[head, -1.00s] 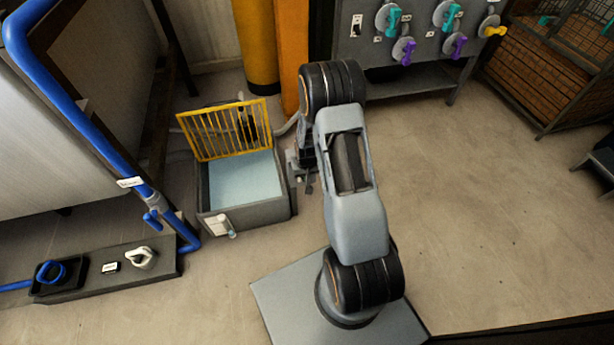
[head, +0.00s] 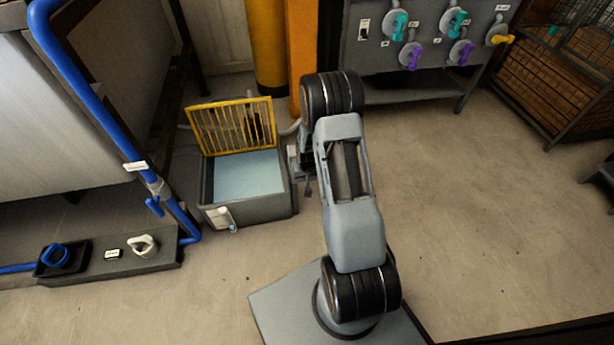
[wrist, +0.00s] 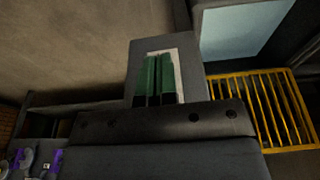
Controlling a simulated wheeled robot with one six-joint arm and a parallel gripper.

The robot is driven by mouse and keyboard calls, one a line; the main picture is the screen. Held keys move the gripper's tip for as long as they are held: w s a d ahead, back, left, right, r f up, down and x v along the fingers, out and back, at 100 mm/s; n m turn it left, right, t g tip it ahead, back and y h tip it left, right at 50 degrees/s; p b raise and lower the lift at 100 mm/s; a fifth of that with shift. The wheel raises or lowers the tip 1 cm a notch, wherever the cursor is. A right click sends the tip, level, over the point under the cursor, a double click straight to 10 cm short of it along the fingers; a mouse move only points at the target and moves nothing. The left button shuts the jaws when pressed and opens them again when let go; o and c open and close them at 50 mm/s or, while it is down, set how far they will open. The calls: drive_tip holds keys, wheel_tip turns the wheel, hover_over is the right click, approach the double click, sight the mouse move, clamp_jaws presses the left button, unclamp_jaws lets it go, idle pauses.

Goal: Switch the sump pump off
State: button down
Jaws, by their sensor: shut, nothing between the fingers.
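The sump (head: 270,208) is a grey box of pale liquid on the floor, left of my arm in the head view. Its yellow grate (head: 232,126) stands raised at the back. A white fitting (head: 220,217) sits on its front face; I cannot tell if it is the pump switch. My gripper (wrist: 158,80) shows green fingers, shut and empty, in the wrist view. Behind them is a grey box (wrist: 138,58) with a pale plate (wrist: 180,68), beside the sump; contact cannot be told. In the head view my arm mostly hides the gripper.
A blue pipe (head: 95,105) runs down the left to a low dark plinth (head: 95,268) with a blue handle (head: 55,256) and white knob (head: 144,245). A valve panel (head: 430,50) stands at the back right. An orange post (head: 302,45) is behind my arm.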

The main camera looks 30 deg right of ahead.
drive_tip(key=shift+s+a+f, duration=0.1)
drive_tip(key=shift+s+f, duration=0.25)
drive_tip(key=shift+f, duration=0.25)
drive_tip(key=shift+d, duration=0.2)
drive_tip(key=shift+w+d+r, duration=0.1)
drive_tip(key=shift+w+r, duration=0.25)
drive_tip(key=shift+w, duration=0.3)
